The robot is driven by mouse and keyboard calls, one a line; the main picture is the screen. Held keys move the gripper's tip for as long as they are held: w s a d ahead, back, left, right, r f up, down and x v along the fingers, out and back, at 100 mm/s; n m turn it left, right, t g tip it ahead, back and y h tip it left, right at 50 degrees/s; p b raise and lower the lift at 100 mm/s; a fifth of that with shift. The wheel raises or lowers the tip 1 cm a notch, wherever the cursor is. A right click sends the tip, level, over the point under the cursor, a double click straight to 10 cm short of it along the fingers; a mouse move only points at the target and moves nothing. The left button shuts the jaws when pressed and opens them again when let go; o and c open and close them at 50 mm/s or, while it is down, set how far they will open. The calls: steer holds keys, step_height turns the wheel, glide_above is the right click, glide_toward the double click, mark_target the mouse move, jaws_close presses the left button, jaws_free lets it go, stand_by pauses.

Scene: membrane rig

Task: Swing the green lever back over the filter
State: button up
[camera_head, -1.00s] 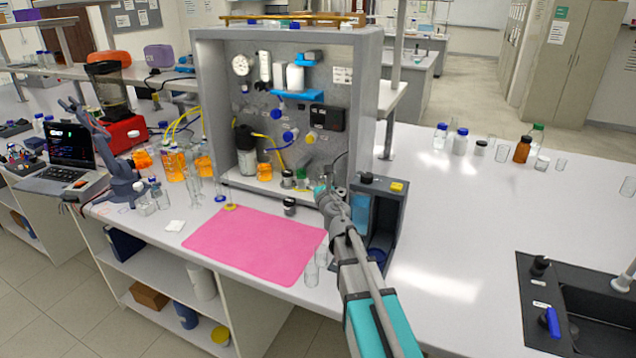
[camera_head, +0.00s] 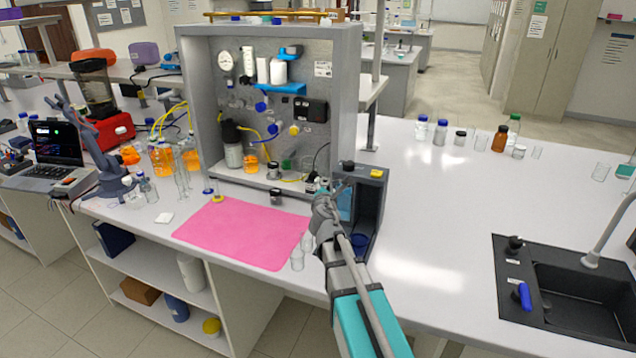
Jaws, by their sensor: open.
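The membrane rig is a grey open-fronted cabinet (camera_head: 347,90) on the bench. A small green part (camera_head: 287,163), perhaps the green lever, shows low inside it, close to small fittings on the cabinet floor. It is too small to tell its angle. I cannot clearly make out the filter; a small pale-and-dark fitting (camera_head: 273,171) stands just left of the green part. My gripper (camera_head: 320,190) is open at the cabinet's front right corner, right of and nearer than the green part, apart from it. My gripper and arm hide part of the cabinet's lower right.
A dark box-like device (camera_head: 371,205) stands close to the right of my gripper. A pink mat (camera_head: 240,232) lies in front of the cabinet, with a black-capped jar (camera_head: 277,196) at its back edge. Clear glasses (camera_head: 298,258) stand near the bench edge.

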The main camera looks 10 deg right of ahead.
steer(key=s+f+m+g, duration=0.4)
steer(key=s+m, duration=0.2)
steer(key=s+f+m+g, duration=0.4)
steer(key=s+f+m, duration=0.1)
steer(key=s+m, duration=0.1)
steer(key=s+f+m+g, duration=0.3)
steer(key=s+f+m, duration=0.2)
steer(key=m, duration=0.3)
steer(key=shift+s+a+f+g+y, duration=0.15)
steer(key=shift+s+g, duration=0.05)
steer(key=shift+s, duration=0.15)
steer(key=shift+s+a+f+g+y, duration=0.1)
steer(key=shift+s+g+y, duration=0.1)
steer(key=shift+s, duration=0.1)
steer(key=s+a+f+m+g+y+b, duration=0.4)
steer(key=s+a+f+b, duration=0.2)
steer(key=s+f+b, duration=0.3)
step_height(320, 180, down, 4)
steer(key=shift+s+a+r+m+g+b, duration=0.2)
steer(key=shift+s+m+g+b, duration=0.1)
steer(key=shift+s+m+b, duration=0.15)
steer(key=shift+w, duration=0.1)
steer(key=shift+c, duration=0.8)
